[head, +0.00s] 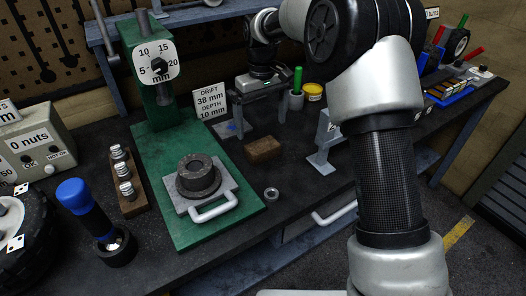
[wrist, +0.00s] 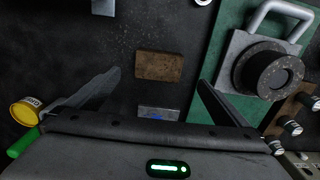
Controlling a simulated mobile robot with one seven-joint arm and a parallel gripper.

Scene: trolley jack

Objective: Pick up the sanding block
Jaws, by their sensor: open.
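The sanding block appears to be the brown rectangular block (head: 263,150) lying flat on the dark bench, right of the green press. In the wrist view, the brown block (wrist: 159,66) lies in the gap between the finger lines, near their tips, with clear bench on both sides. My gripper (wrist: 160,78) is open and empty, its two dark fingers spread wider than the block. In the head view, my gripper (head: 262,95) hangs above the bench behind the block.
The green press base (head: 240,196) carries a dark ring-shaped part (head: 198,177). A grey metal stand (head: 325,140) is right of the block. A yellow tin (head: 313,91) and a green-handled tool (head: 298,78) stand behind. A small ring (head: 271,193) lies in front.

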